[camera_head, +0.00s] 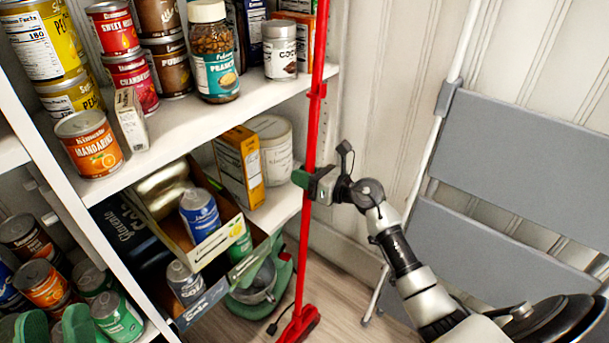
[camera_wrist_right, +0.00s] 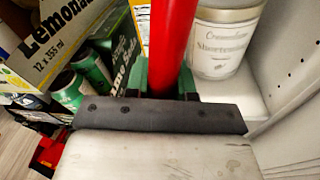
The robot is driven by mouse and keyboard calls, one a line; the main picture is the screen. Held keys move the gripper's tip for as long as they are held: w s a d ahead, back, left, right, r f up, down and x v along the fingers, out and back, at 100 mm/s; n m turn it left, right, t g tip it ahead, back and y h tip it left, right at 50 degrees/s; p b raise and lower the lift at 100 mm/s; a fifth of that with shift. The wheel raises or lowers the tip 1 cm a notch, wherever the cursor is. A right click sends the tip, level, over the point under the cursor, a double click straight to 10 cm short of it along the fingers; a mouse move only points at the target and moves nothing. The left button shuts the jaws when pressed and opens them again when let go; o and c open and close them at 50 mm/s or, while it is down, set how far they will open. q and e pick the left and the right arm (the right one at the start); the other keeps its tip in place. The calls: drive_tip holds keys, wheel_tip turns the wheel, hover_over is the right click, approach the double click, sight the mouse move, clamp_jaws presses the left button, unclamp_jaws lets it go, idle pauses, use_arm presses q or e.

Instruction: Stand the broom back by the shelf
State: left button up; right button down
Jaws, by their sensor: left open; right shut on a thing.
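The broom has a long red handle (camera_head: 314,120) that runs from the top of the head view down to a red head (camera_head: 300,325) at the floor. It stands nearly upright in front of the right end of the white shelf (camera_head: 200,118). My right gripper (camera_head: 308,182) is shut on the handle about halfway down the picture. In the right wrist view the handle (camera_wrist_right: 172,40) passes between the green fingers (camera_wrist_right: 164,82). My left gripper (camera_head: 55,327) is open and empty at the lower left, its green fingertips apart in front of low cans. The handle's top is out of view.
A grey folding chair (camera_head: 520,150) leans at the wall on the right. Cans and jars (camera_head: 213,55) fill the upper shelf. A drink carton (camera_head: 200,235) and a green-based appliance (camera_head: 255,285) stand low, left of the broom. Some wood floor (camera_head: 345,290) is clear.

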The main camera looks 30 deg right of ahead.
drive_tip(key=shift+r, duration=0.1)
drive_tip(key=c, duration=1.3)
unclamp_jaws()
drive_tip(key=shift+w, duration=0.1)
drive_tip(key=o, duration=0.6)
drive_tip(key=shift+f, duration=0.2)
drive_tip(key=o, duration=0.7)
use_arm(q)
drive_tip(key=shift+w, duration=0.1)
use_arm(e)
drive_tip(key=shift+r, duration=0.1)
use_arm(q)
drive_tip(key=shift+w+f+g+y+p, duration=0.25)
drive_tip(key=shift+w+f+g, duration=0.1)
drive_tip(key=shift+f+g, duration=0.35)
drive_tip(key=shift+w+f+g+y+p, duration=0.3)
drive_tip(key=shift+w+f+g, duration=0.1)
drive_tip(key=shift+f+g, duration=0.25)
drive_tip(key=shift+w+f+g+y+p, duration=0.25)
drive_tip(key=shift+w+f+g, duration=0.1)
drive_tip(key=shift+f+g, duration=0.3)
use_arm(e)
drive_tip(key=s+d, duration=0.2)
drive_tip(key=s, duration=1.2)
drive_tip(key=shift+d, duration=0.25)
